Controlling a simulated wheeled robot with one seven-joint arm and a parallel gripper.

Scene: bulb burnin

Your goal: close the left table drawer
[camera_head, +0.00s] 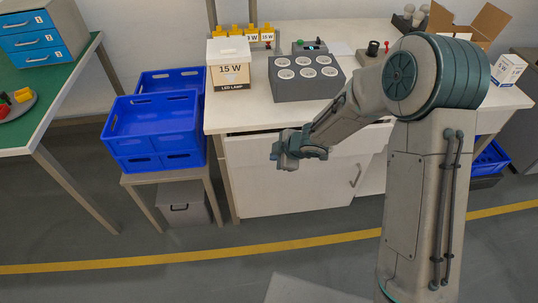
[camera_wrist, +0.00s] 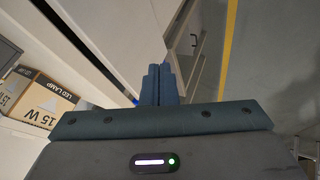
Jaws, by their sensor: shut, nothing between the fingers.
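The left table drawer (camera_head: 246,150) is a white front under the left half of the white worktop (camera_head: 232,118). A dark gap shows between the worktop edge and the drawer's top edge, so it seems to stand a little open; how far is hard to tell. My gripper (camera_head: 285,157) is in front of the drawer front and hides part of it, including any handle there. In the wrist view my gripper's fingers (camera_wrist: 160,82) are together and empty, near the dark gap's end. I cannot tell whether they touch the drawer.
A white cabinet door (camera_head: 290,190) with a handle is below the drawer. Blue crates (camera_head: 153,125) stand on a low stand at left. A 15 W lamp box (camera_head: 229,75) and a grey socket block (camera_head: 305,88) are on the worktop.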

